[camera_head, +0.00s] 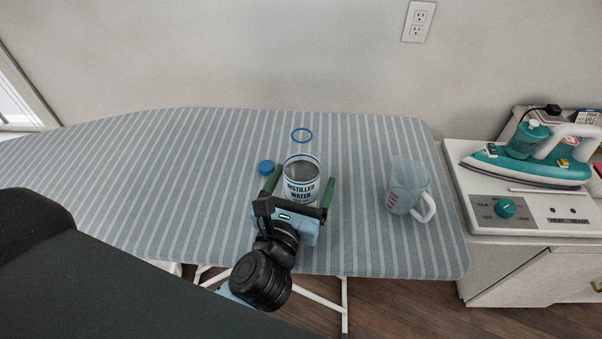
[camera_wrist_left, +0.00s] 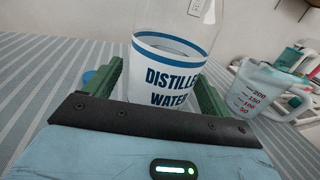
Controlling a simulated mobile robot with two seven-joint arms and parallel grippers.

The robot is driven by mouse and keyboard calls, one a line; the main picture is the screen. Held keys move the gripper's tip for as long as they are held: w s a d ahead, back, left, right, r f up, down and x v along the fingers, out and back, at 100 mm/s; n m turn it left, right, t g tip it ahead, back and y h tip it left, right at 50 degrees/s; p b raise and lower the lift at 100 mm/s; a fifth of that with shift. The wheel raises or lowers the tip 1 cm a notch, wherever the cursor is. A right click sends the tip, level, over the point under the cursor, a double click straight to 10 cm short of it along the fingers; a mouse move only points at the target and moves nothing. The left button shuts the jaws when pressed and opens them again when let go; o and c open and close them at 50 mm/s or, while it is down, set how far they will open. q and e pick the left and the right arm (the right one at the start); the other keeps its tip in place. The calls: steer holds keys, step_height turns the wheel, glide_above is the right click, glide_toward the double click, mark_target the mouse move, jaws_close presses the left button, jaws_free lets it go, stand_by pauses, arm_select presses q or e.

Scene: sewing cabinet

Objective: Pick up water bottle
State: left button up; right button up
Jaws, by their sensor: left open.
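The water bottle (camera_head: 301,178) is clear, with a white and blue "DISTILLED WATER" label, and stands upright on the striped ironing board. My left gripper (camera_head: 301,190) is open, with its green fingers on either side of the bottle's lower part. In the left wrist view the bottle (camera_wrist_left: 172,62) stands between the fingers of the gripper (camera_wrist_left: 160,90). I cannot tell whether either finger touches it. The bottle's base is hidden behind the gripper body in the wrist view. A blue cap (camera_head: 266,167) lies on the board left of the bottle. My right gripper is not in view.
The ironing board (camera_head: 150,165) carries a clear measuring cup (camera_head: 405,185) right of the bottle, its handle toward the front right. A teal iron (camera_head: 530,165) rests on a white unit (camera_head: 540,210) at the right. The board's left part is clear.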

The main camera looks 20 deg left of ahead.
arm_select(q)
steer(key=shift+w, duration=0.2)
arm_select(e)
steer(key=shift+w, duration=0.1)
arm_select(q)
steer(key=shift+c, duration=0.4)
steer(key=c, duration=1.2)
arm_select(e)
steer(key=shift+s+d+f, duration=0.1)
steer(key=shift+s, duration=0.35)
arm_select(q)
steer(key=shift+r, duration=0.2)
